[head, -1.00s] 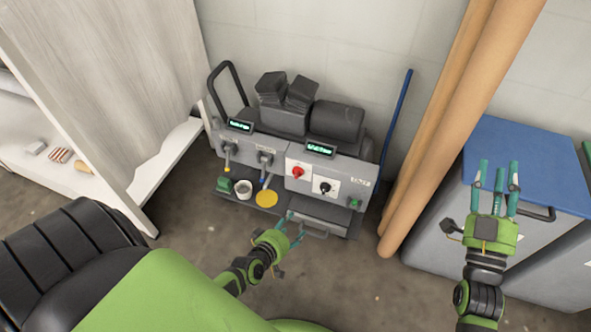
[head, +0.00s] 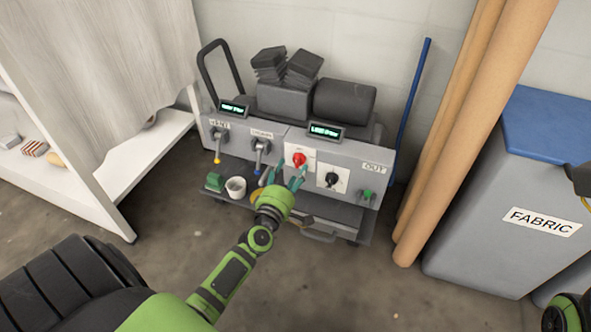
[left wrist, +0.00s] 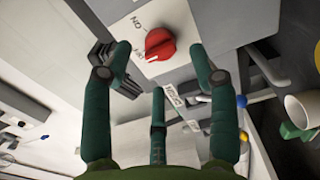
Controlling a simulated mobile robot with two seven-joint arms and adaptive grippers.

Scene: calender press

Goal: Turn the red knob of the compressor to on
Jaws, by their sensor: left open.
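The compressor (head: 350,153) is a grey machine against the wall. Its red knob (head: 299,159) sits on a white plate in the middle of the front panel. My left gripper (head: 287,180) is open and empty, just below and in front of the red knob. In the left wrist view its fingers (left wrist: 160,75) spread around the knob's near side, apparently not touching it.
A black knob (head: 332,180) is right of the red one. Levers (head: 260,150) are at left. A white cup (head: 236,187) and green item (head: 214,182) stand on the lower shelf. Brown rolls (head: 455,140) and a FABRIC bin (head: 500,225) stand right.

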